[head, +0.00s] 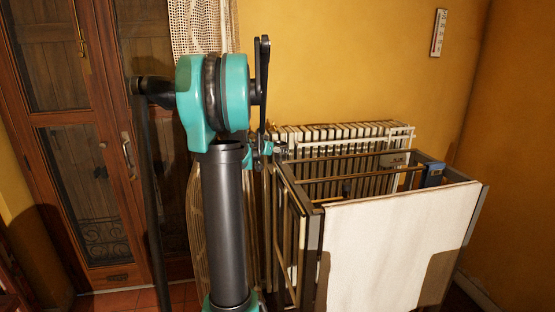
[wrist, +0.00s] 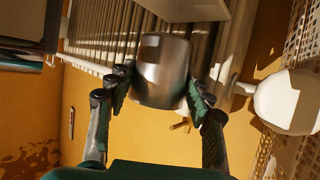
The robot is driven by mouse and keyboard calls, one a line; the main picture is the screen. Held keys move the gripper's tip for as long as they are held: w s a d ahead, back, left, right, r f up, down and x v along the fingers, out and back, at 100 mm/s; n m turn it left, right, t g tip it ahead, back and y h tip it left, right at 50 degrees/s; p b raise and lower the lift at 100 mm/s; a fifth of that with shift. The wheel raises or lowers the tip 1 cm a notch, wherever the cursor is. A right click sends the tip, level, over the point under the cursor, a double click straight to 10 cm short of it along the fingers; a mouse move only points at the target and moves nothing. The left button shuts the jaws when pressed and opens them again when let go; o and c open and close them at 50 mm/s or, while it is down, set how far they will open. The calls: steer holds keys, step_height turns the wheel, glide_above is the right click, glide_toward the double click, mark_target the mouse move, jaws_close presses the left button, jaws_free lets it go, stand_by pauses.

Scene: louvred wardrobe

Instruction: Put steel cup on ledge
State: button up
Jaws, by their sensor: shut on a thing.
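The steel cup (wrist: 163,72) is a shiny grey cylinder in the middle of the wrist view. It sits between the two fingers of my gripper (wrist: 161,90), which is shut on it. In the wrist view the cup shows in front of the radiator ribs; I cannot tell whether it touches anything there. In the head view the cup cannot be made out, and my arm hides much of the area around my gripper. I cannot tell for sure which surface is the ledge.
A ribbed radiator (head: 345,131) stands against the yellow wall. In front of it is a frame rack with a white cloth (head: 395,240) and a blue item (head: 434,174). Wooden doors (head: 75,150) are at left. A white rounded thing (wrist: 290,101) is right of the cup.

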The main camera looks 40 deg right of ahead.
mark_target(276, 157)
steer(key=shift+f, duration=1.9)
steer(key=o, duration=0.9)
steer(key=v, duration=1.2)
steer(key=s+a+f+n+y, duration=0.4)
steer(key=a+f, duration=0.3)
steer(key=a, duration=0.7)
steer(key=s+a+f+n+y, duration=0.4)
steer(key=s+a+f+n, duration=0.2)
steer(key=a, duration=0.8)
steer(key=s+a+f+n+y, duration=0.4)
steer(key=a+f, duration=0.6)
steer(key=a, duration=0.4)
steer(key=shift+s+a+f+n+t+y, duration=0.25)
steer(key=shift+s+n+t+y, duration=0.2)
steer(key=shift+s, duration=0.75)
